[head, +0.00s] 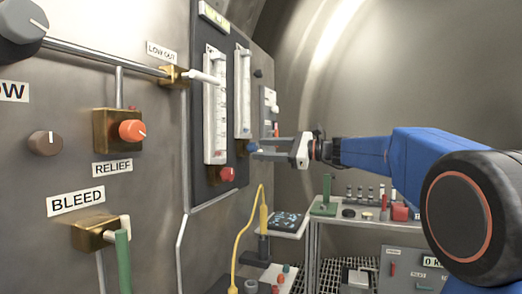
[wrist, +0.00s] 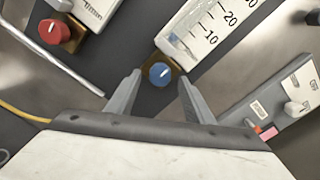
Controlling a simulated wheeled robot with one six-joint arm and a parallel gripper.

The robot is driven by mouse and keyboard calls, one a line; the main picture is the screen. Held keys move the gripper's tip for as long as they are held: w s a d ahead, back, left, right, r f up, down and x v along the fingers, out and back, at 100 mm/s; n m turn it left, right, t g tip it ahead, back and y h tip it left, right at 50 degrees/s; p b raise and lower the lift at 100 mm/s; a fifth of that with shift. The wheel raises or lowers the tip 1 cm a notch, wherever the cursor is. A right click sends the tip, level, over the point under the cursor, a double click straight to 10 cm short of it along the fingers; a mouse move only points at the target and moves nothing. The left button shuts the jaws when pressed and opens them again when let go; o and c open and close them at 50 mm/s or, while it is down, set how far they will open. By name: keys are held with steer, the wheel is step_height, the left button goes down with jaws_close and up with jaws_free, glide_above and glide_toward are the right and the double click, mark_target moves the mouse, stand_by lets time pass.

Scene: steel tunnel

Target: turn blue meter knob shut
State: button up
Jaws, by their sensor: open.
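The blue meter knob (wrist: 159,74) sits on a brass block at the foot of a flow meter with a printed scale (wrist: 207,30). A white line marks its face. In the head view the blue knob (head: 253,147) shows at the tip of my gripper (head: 272,149). In the wrist view my gripper (wrist: 155,98) is open, with one finger on each side of the knob. Gaps show between the fingers and the knob, and the fingers do not appear to touch it.
A red knob (head: 227,174) sits under the neighbouring meter, left of the blue one. A white lever (head: 203,77) sticks out from the panel by the LOW OUT label. A yellow cable (head: 241,237) hangs below. A bench (head: 318,229) with small items stands behind my arm.

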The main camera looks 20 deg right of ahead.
steer(key=v, duration=1.6)
steer(key=shift+a, duration=0.1)
steer(key=s+a+f+n+g+h, duration=0.2)
steer(key=s+a+f+n+h, duration=0.1)
steer(key=s+a+f, duration=0.55)
steer(key=s+a+f+n+g+h, duration=0.3)
steer(key=s+a+f, duration=0.2)
steer(key=f, duration=0.7)
steer(key=s+d+f+n+h, duration=0.3)
steer(key=s+f+n, duration=0.3)
steer(key=s+f, duration=0.3)
steer(key=s+d+f+n+h, duration=0.3)
steer(key=s+f+n+h, duration=0.2)
steer(key=s+f, duration=0.5)
step_height(320, 180, down, 4)
steer(key=shift+s+r+n+g+h, duration=0.2)
steer(key=shift+r+n+g+h, duration=0.15)
steer(key=shift+n, duration=0.35)
